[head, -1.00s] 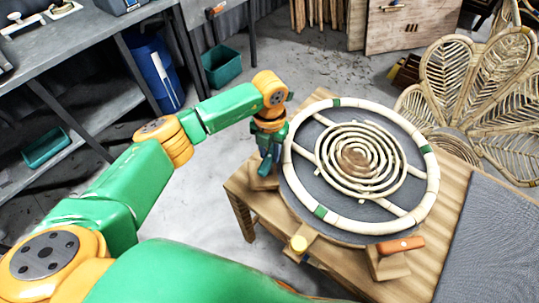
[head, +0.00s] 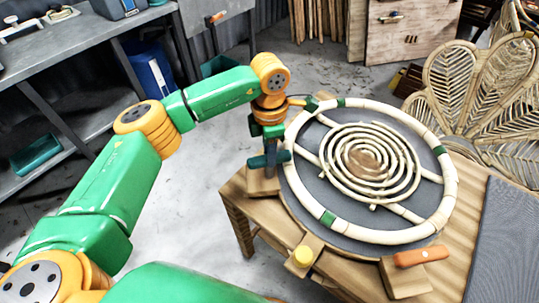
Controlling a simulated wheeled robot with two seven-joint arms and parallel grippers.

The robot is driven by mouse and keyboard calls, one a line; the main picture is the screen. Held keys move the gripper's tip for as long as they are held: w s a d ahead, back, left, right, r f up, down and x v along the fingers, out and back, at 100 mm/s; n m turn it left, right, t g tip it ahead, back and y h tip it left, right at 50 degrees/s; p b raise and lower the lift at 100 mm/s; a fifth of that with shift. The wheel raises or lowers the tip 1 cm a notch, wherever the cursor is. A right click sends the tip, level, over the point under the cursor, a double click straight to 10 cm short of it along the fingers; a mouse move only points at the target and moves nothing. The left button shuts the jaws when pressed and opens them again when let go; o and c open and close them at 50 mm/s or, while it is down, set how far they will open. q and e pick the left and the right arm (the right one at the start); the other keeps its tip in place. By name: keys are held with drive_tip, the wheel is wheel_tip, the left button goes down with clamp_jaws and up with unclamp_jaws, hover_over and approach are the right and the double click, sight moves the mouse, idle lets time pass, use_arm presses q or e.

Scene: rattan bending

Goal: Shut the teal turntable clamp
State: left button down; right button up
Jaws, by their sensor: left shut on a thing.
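The teal turntable clamp (head: 268,160) sits on a wooden block (head: 262,186) at the left edge of the round turntable (head: 306,222). Its teal bar lies nearly level, its right end at the rim of the pale rattan ring (head: 290,172). My left gripper (head: 271,143) points down from above and is shut on the clamp; the fingers partly hide where they meet it. The ring and a rattan spiral (head: 372,162) lie on the turntable's grey top. My right gripper is not in view.
A grey ribbed mat (head: 500,245) covers the wooden table's right side. A woven rattan chair (head: 480,90) stands behind. Floor left of the table is clear.

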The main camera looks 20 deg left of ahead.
use_arm(q)
drive_tip(key=shift+m+b, duration=0.35)
drive_tip(key=shift+m, duration=0.45)
drive_tip(key=c, duration=0.6)
unclamp_jaws()
drive_tip(key=shift+r, duration=0.1)
wheel_tip(320, 180, up, 7)
drive_tip(key=shift+b, duration=0.55)
